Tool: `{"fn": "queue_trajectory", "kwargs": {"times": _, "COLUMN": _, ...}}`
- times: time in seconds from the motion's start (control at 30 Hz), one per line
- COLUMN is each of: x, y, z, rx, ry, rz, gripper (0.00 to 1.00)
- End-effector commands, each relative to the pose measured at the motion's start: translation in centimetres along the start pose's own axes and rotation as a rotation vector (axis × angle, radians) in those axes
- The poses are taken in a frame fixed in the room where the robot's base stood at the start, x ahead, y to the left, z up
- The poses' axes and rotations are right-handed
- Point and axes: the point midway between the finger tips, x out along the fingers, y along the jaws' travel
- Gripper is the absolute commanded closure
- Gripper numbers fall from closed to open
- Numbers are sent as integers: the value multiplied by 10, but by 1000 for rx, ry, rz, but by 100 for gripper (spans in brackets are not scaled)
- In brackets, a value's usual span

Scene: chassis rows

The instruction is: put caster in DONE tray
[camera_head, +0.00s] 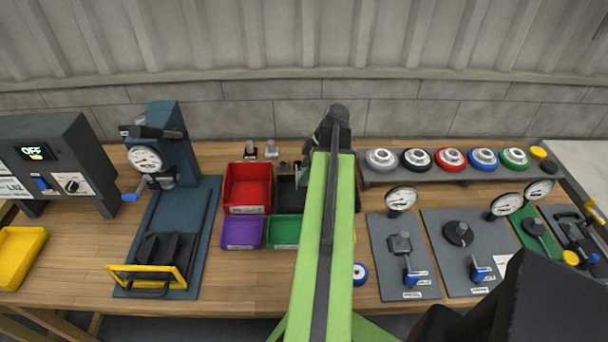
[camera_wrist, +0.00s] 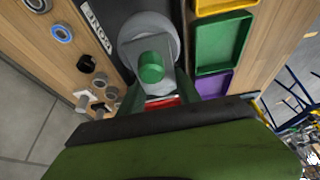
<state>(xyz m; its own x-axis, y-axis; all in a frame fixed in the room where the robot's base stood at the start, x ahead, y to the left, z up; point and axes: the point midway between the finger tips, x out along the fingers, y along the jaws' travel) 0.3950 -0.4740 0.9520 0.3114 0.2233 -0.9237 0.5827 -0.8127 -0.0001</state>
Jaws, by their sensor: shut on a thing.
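My gripper (camera_wrist: 155,92) is shut on the caster (camera_wrist: 150,42), a grey round part with a grey plate and a green cylinder on it in the wrist view. The caster is held above the trays and covers part of what is below it. The dark tray labelled DONE (camera_wrist: 94,24) shows beside and beneath it in the wrist view. In the head view a black tray (camera_head: 287,194) stands right of the red tray, partly hidden by my arm. The caster is not clearly visible there. Whether it touches the tray cannot be told.
Red (camera_head: 247,187), purple (camera_head: 242,232) and green (camera_head: 284,232) trays stand close together. Several small metal parts (camera_wrist: 100,80) stand by the wall. A rack of coloured wheels (camera_head: 450,160) and gauge plates are at right; a press (camera_head: 165,150) is at left. Bare wood lies in front.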

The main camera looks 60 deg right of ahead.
Motion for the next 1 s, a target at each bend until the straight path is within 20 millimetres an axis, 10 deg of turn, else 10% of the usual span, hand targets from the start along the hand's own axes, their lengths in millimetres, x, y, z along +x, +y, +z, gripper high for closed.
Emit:
{"fn": "queue_trajectory", "kwargs": {"times": 0.43, "x": 41, "y": 0, "z": 17, "rx": 2, "ry": 0, "rz": 1, "gripper": 100}}
{"fn": "queue_trajectory", "kwargs": {"times": 1.0, "x": 45, "y": 1, "z": 17, "rx": 2, "ry": 0, "rz": 1, "gripper": 100}}
